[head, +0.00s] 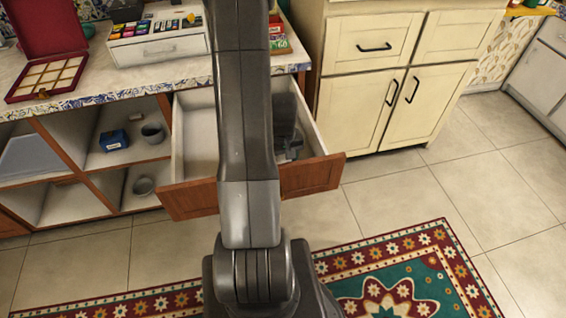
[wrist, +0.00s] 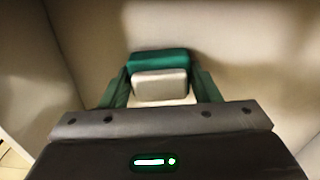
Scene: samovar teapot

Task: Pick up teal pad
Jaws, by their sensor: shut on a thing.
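The teal pad (wrist: 158,62) shows in the wrist view between the tips of my gripper (wrist: 162,80). A pale block-like part (wrist: 160,84) lies against its near side; I cannot tell whether it belongs to the pad. My gripper is shut on the pad, with one finger at each side. In the head view my gripper (head: 291,146) is inside the open drawer (head: 200,128), at its right part. My arm covers the middle of the drawer, and the pad is hidden there.
The drawer's wooden front (head: 312,175) and pale walls surround my gripper. The counter (head: 100,88) above holds an open red box (head: 50,50) and a white organizer (head: 155,47). Cream cabinets (head: 395,85) stand to the right. A patterned rug (head: 400,270) lies on the floor in front.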

